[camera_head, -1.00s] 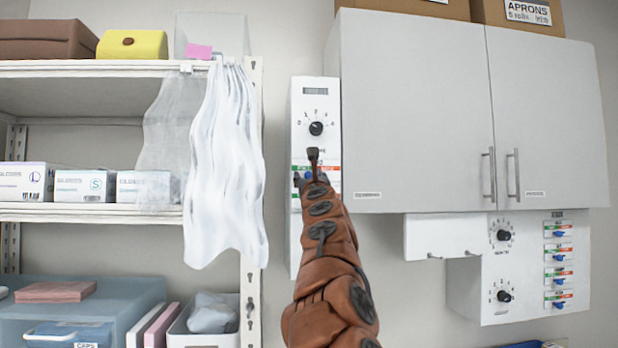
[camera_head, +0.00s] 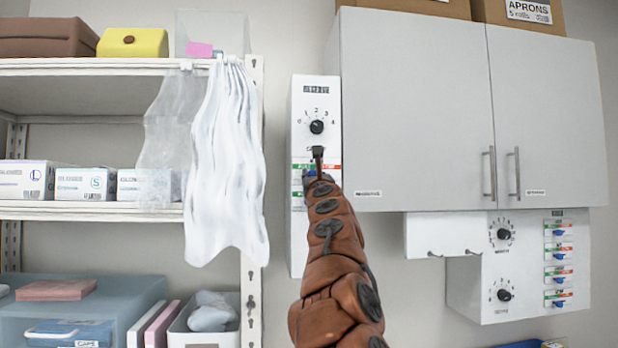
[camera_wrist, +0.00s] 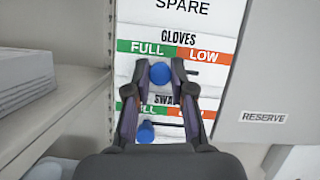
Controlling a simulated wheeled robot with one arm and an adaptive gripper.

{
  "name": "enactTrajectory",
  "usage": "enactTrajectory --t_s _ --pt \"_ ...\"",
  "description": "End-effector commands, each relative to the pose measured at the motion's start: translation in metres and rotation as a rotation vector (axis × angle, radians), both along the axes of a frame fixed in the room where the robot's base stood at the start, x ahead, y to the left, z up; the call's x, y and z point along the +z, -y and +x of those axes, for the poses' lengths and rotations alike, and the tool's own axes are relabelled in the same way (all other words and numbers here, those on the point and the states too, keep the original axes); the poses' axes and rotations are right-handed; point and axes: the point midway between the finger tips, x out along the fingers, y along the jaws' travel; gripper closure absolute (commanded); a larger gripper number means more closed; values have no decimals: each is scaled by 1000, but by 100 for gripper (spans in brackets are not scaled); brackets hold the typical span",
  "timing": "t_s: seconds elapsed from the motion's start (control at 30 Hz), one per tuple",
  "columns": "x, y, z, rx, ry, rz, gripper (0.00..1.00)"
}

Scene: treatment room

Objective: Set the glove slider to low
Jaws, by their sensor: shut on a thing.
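The glove slider is a round blue knob (camera_wrist: 160,74) under the GLOVES label (camera_wrist: 178,40) in the wrist view. It sits below the right part of the green FULL field (camera_wrist: 146,48), with a dark slot running on to its right under the red LOW field (camera_wrist: 204,56). My gripper (camera_wrist: 159,68) is shut on this knob, one finger on each side. In the head view my arm reaches up to the tall white panel (camera_head: 299,230) and hides most of its sliders.
A second blue slider knob (camera_wrist: 146,132) sits just below, close to my fingers. A dial (camera_head: 317,127) is above on the panel. A grey cabinet (camera_head: 415,110) adjoins on the right; a shelf (camera_head: 90,212) with a hanging white sheet (camera_head: 225,170) stands left.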

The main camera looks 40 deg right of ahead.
Motion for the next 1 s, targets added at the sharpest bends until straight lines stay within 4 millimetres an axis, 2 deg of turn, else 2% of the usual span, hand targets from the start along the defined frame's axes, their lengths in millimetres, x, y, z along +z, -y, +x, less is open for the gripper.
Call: enactTrajectory --t_s 0.2,0.5,0.53,0.7,0.77,1.0 --pt "1 32 -25 -3 4 1 100" --pt "1 36 -29 -5 3 1 100" --pt "1 36 -29 -5 3 1 75" --pt "1 36 -28 -5 3 1 58" --pt "1 36 -28 -4 3 0 52" --pt "0 35 -27 -3 1 1 52"
